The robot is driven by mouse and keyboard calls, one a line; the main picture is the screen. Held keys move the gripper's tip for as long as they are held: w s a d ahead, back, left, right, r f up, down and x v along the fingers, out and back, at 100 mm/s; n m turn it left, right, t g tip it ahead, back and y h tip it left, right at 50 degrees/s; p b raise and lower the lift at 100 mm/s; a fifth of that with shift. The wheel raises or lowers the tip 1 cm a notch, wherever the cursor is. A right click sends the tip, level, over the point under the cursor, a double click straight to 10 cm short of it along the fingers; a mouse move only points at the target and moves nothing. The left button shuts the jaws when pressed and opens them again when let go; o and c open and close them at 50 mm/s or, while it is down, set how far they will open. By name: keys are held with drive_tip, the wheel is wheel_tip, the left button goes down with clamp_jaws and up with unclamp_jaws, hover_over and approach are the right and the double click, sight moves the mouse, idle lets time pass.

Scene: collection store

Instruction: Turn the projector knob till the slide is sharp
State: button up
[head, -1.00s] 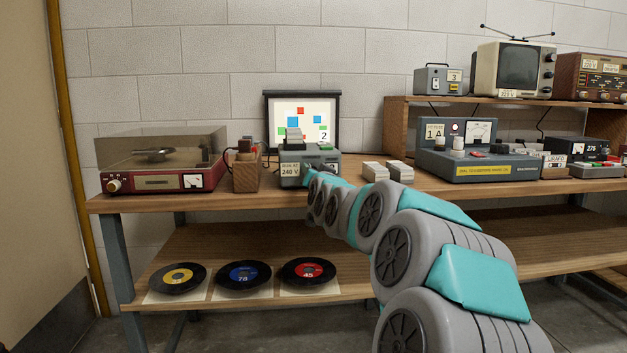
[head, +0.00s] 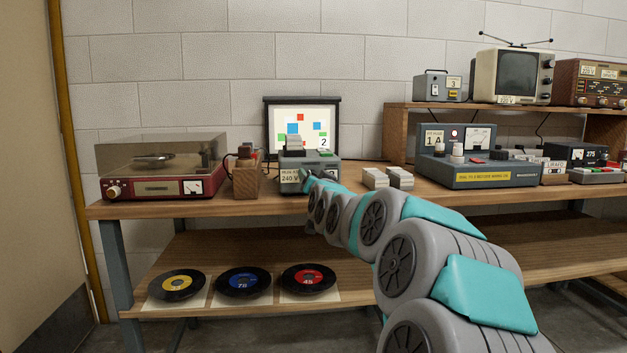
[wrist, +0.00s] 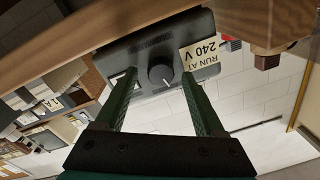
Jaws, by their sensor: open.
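The grey projector (head: 323,161) stands on the bench with a "240 V" label on its front. Behind it a screen (head: 303,112) shows red, blue and green squares and a "2"; their edges look fairly crisp, but fine focus is hard to judge at this size. In the wrist view, turned upside down, the round dark knob (wrist: 161,73) with a white pointer mark sits on the projector's face. My gripper (wrist: 158,80) is open, its green fingers on either side of the knob. Contact with the knob cannot be told. In the head view my arm hides much of the gripper.
A wooden block with plugs (head: 247,178) and a red record player (head: 160,185) stand left of the projector. Pale small boxes (head: 388,177) and a blue-grey console (head: 480,170) stand to the right. Records (head: 243,281) lie on the lower shelf.

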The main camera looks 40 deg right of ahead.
drive_tip(key=v, duration=0.7)
drive_tip(key=shift+b, duration=0.35)
drive_tip(key=shift+s, duration=0.1)
drive_tip(key=s+a+f+n+g+y, duration=0.3)
drive_tip(key=a+f+y, duration=0.1)
drive_tip(key=a+f, duration=0.75)
drive_tip(key=s+a+f+n+g+y, duration=0.2)
drive_tip(key=a+f+n+g+y, duration=0.2)
drive_tip(key=a+f, duration=0.7)
drive_tip(key=s+a+f+n+g+y, duration=0.15)
drive_tip(key=s+a+f+g, duration=0.4)
drive_tip(key=s+a, duration=0.6)
drive_tip(key=s+f+n+g, duration=0.1)
drive_tip(key=s+f+g, duration=0.1)
drive_tip(key=s, duration=0.8)
drive_tip(key=s+a+f+n+g, duration=0.1)
drive_tip(key=s+f+g, duration=0.2)
drive_tip(key=s, duration=0.7)
drive_tip(key=shift+a+h, duration=0.25)
drive_tip(key=shift+h, duration=0.1)
drive_tip(key=shift+s+n, duration=0.1)
drive_tip(key=shift+n, duration=0.15)
